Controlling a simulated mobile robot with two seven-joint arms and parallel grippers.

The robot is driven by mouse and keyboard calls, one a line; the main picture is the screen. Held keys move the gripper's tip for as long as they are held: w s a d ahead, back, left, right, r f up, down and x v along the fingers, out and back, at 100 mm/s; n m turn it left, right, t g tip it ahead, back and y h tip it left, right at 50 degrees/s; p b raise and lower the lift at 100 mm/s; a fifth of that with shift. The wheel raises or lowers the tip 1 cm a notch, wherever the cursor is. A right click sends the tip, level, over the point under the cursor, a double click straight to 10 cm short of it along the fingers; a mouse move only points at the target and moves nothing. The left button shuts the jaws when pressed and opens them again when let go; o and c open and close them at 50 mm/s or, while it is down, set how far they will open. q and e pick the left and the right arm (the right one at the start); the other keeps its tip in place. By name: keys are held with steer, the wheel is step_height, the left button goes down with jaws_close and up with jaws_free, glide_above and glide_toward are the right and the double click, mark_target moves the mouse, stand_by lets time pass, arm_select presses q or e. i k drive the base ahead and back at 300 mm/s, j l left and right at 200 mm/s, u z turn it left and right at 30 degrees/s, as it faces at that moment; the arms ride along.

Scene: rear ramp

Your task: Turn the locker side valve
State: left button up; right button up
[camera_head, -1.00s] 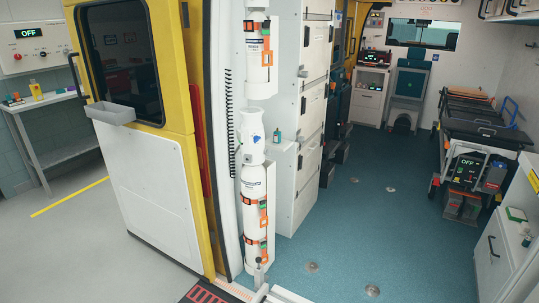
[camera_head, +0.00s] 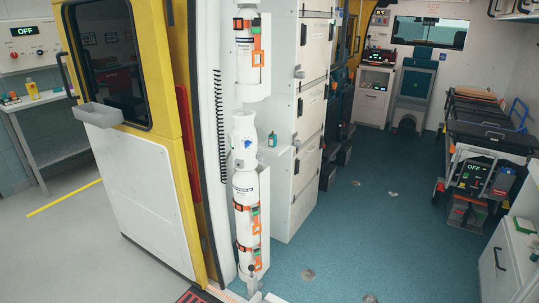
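Two white gas cylinders stand one above the other beside the open yellow-edged door. The upper cylinder (camera_head: 246,60) and the lower cylinder (camera_head: 247,205) have orange straps and buckles. A white rounded piece with a blue mark (camera_head: 243,135) sits on top of the lower cylinder. A small dark knob-like part (camera_head: 252,267) shows at the lower cylinder's foot; I cannot tell whether it is a valve. The white locker column (camera_head: 295,130) stands just right of the cylinders. No clearly readable valve handle shows. Neither of my grippers is in view.
The yellow and white door (camera_head: 140,170) stands open at left. Blue-green floor (camera_head: 350,230) lies clear between the lockers and the stretcher (camera_head: 485,125) at right. A white cabinet (camera_head: 505,260) stands at lower right. A bench (camera_head: 45,105) is at far left.

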mark_target(261, 157)
steer(key=i+l, duration=0.3)
steer(key=i+l+u, duration=0.1)
steer(key=i+l, duration=0.2)
steer(key=l, duration=0.2)
steer(key=i+l, duration=0.25)
steer(key=l, duration=0.15)
steer(key=i+l+u, duration=0.1)
steer(key=i+l, duration=0.2)
steer(key=l, duration=0.15)
steer(key=i+l, duration=0.25)
steer(key=l, duration=0.15)
steer(key=i+l, duration=0.25)
steer(key=l, duration=0.2)
steer(key=i+u, duration=0.05)
